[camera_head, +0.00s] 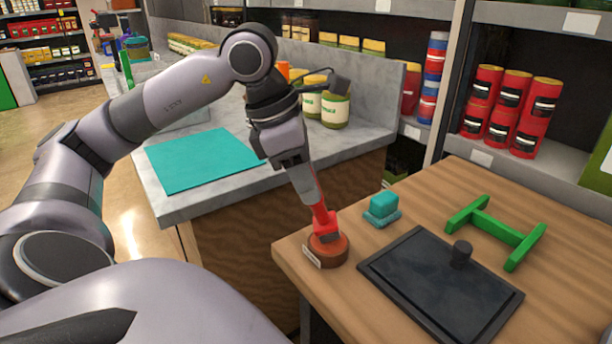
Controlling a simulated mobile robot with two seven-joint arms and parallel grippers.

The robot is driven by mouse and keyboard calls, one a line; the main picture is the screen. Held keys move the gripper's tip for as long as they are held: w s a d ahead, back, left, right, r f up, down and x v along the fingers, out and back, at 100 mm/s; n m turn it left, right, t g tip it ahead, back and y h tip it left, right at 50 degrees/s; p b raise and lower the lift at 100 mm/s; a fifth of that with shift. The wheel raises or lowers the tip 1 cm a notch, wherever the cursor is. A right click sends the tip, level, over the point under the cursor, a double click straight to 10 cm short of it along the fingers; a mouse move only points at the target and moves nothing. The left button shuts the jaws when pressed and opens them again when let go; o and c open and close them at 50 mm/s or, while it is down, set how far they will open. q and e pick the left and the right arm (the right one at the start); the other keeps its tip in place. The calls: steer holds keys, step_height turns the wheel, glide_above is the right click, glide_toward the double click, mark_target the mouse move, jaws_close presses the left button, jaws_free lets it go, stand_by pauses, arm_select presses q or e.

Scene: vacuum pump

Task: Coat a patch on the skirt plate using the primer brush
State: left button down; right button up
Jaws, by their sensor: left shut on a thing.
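My left gripper (316,203) points down at the near left corner of the wooden table and is shut on a red-handled tool, which looks like the primer brush (326,222). The brush's lower end is at a round reddish-brown pot (328,253) with a small white label. Its tip is hidden, and I cannot tell whether it touches the pot's inside. A flat dark plate (425,290) with a raised rim and a short black knob lies right of the pot; it may be the skirt plate. My right gripper is not in view.
A teal block on a base (383,208) stands behind the pot. A green H-shaped frame (495,232) lies at the table's right. A grey counter (350,145) with a teal mat (205,160) is behind. Shelves with red cans (500,108) stand at the back right.

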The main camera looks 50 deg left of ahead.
arm_select(q)
steer(key=shift+f+b, duration=0.45)
steer(key=shift+f, duration=0.1)
stand_by(1.3)
step_height(320, 180, up, 3)
steer(key=p, duration=0.2)
steer(key=shift+f+p, duration=0.1)
steer(key=shift+p, duration=0.2)
step_height(320, 180, up, 2)
steer(key=shift+p, duration=0.95)
steer(key=shift+r+p, duration=1.15)
steer(key=shift+r, duration=0.1)
steer(key=shift+f, duration=0.1)
